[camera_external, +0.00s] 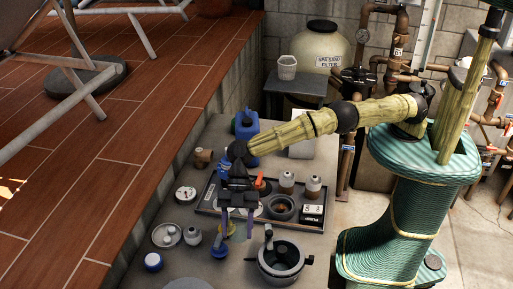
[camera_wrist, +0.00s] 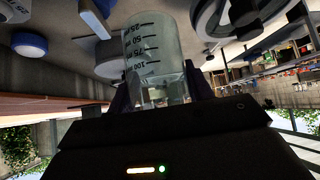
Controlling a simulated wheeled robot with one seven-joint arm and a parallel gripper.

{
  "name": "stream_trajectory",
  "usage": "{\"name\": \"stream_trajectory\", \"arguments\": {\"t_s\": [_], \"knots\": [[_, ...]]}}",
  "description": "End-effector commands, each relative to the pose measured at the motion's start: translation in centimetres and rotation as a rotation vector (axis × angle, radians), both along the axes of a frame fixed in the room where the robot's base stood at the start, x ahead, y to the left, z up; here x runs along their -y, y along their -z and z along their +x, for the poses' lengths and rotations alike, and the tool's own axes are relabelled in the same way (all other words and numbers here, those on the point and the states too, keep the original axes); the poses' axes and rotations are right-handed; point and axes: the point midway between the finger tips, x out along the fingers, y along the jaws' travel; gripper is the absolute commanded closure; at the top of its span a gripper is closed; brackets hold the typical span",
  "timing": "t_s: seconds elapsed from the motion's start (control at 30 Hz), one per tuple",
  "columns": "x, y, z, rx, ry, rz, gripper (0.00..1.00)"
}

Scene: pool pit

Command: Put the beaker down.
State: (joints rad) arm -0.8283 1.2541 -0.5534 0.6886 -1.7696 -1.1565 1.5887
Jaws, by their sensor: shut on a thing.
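The beaker (camera_wrist: 150,48) is clear with black volume marks, and it fills the upper middle of the wrist view, where the picture appears turned over. My gripper (camera_external: 237,208) is shut on it, with a dark finger on each side. In the external view the beaker is see-through and hard to make out between the fingers. My gripper points down over the grey worktop (camera_external: 182,258), at the front edge of a dark tray. I cannot tell whether the beaker's bottom touches the surface.
The tray (camera_external: 205,210) holds two brown-white bottles, a dark bowl (camera_external: 281,207) and a small meter (camera_external: 312,214). A round grey pot (camera_external: 281,262) stands front right. A blue jug (camera_external: 245,124) stands behind.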

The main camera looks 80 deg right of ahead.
Motion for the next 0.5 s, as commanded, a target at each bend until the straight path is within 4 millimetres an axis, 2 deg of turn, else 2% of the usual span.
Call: {"name": "stream_trajectory", "arguments": {"t_s": [0.1, 0.37, 0.5], "knots": [[-0.77, 0.36, -0.67, 0.001, -0.008, 0.0, 0.75], [-0.76, 0.28, -0.68, 0.001, -0.008, 0.0, 0.75], [-0.75, 1.15, -0.7, -0.003, -0.007, 0.0, 0.75]]}}
